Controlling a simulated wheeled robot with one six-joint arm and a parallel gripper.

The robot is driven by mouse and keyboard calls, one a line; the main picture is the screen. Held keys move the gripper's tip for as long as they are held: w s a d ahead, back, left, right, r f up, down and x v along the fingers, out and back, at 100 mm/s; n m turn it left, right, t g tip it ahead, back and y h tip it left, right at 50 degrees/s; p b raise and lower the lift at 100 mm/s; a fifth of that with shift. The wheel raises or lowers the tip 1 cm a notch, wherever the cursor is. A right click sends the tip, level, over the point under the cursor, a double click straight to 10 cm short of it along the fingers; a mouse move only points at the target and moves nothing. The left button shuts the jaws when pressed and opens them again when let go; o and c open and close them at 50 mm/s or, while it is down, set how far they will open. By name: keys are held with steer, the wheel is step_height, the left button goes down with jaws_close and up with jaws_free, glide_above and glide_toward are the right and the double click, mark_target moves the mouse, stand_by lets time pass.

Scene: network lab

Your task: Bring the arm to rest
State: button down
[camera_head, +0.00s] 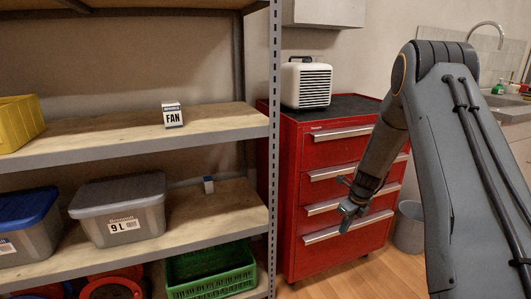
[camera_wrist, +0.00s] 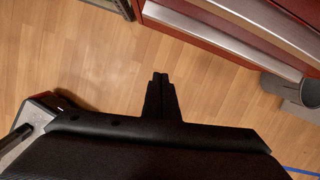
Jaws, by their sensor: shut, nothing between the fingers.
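My arm (camera_head: 440,130) rises at the right of the head view and bends down to the left. My gripper (camera_head: 350,209) hangs from it in front of the red drawer cabinet (camera_head: 345,152). In the wrist view my gripper (camera_wrist: 160,80) points over the wooden floor (camera_wrist: 90,70). Its two fingers are together, with nothing between them. I cannot tell from the head view how far the gripper is from the drawer fronts.
A metal shelf (camera_head: 120,147) at the left holds a fan box (camera_head: 172,115), a grey bin (camera_head: 120,208) and a green crate (camera_head: 212,270). A white heater (camera_head: 306,84) stands on the cabinet. A grey waste bin (camera_head: 409,227) and a sink counter (camera_head: 508,108) are at the right.

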steer(key=s+a+r+n+g, duration=0.1)
steer(key=s+a+r+n, duration=1.35)
steer(key=a+r, duration=0.2)
steer(key=s+a+r+n, duration=0.3)
steer(key=s+n, duration=0.2)
steer(key=s, duration=0.1)
steer(key=s+a+r+n, duration=0.2)
steer(key=s+r+n, duration=0.1)
steer(key=s+n, duration=0.3)
steer(key=s+r+n+g+p, duration=0.1)
steer(key=s+r+n, duration=0.1)
steer(key=s+n, duration=0.8)
steer(key=s+d+r+m+h+p, duration=0.1)
steer(key=d+r+m+p, duration=0.4)
steer(key=p, duration=0.8)
steer(key=shift+s+d+r, duration=0.85)
steer(key=shift+r, duration=0.1)
